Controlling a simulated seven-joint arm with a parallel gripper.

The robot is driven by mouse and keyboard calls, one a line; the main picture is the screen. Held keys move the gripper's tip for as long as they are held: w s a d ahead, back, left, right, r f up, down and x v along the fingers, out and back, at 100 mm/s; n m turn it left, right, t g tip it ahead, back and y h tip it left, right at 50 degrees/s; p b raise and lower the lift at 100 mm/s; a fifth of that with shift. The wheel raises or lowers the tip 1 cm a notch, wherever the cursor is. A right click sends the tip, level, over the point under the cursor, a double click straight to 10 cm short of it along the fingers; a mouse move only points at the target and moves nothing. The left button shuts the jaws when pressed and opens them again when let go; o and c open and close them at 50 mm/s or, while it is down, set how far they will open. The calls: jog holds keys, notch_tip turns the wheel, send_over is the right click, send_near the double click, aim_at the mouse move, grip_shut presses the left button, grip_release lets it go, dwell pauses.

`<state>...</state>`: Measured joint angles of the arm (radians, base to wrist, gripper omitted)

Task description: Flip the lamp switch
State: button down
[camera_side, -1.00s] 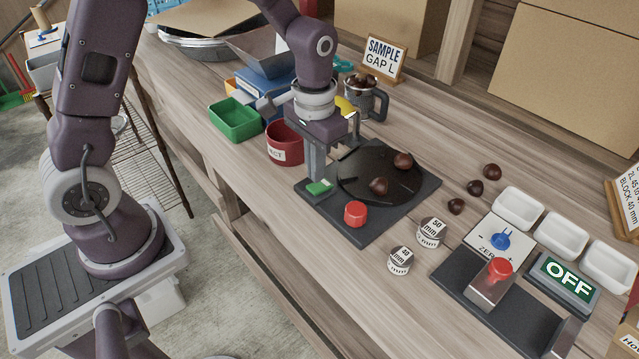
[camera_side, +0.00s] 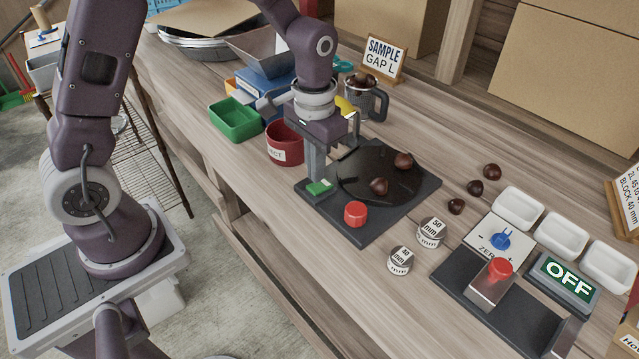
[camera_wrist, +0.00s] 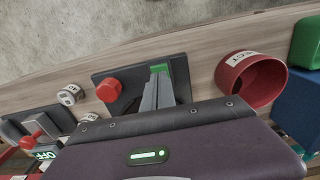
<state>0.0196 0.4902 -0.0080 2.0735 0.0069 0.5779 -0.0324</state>
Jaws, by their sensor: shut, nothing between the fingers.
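A small green and white rocker, apparently the lamp switch (camera_side: 320,188), sits at the left corner of a black base plate (camera_side: 368,232). In the wrist view the green switch (camera_wrist: 166,68) shows just beyond my fingertips. My gripper (camera_side: 316,178) points down with its fingers shut and empty, at the switch; I cannot tell whether they touch it. In the wrist view my shut fingers (camera_wrist: 158,72) partly cover the switch. A round dark disc (camera_side: 365,165) on the plate carries two chestnuts and shows a glossy sheen. A lamp itself is not clearly seen.
A red knob (camera_side: 355,213) stands on the plate's front corner. A dark red bin (camera_side: 284,150) and a green bin (camera_side: 236,120) stand left of my gripper. Two labelled cylinders (camera_side: 400,261), loose chestnuts, white trays and a gauge with an OFF sign (camera_side: 568,277) lie to the right.

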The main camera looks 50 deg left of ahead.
jog(key=shift+f, duration=1.3)
dwell(0.4)
jog(key=shift+r, duration=3.55)
notch_tip(320, 180, up, 5)
jog(key=t, duration=0.1)
send_over(315, 187)
jog(key=s, duration=0.3)
jog(key=s+r+t, duration=0.2)
jog(key=s+r, duration=0.2)
jog(key=s, duration=0.4)
jog(key=s+r+t, duration=0.2)
jog(key=s+r, duration=0.2)
jog(key=s, duration=0.4)
jog(key=shift+a+r+t, duration=0.25)
jog(key=shift+a+t, duration=0.05)
jog(key=shift+a, duration=0.05)
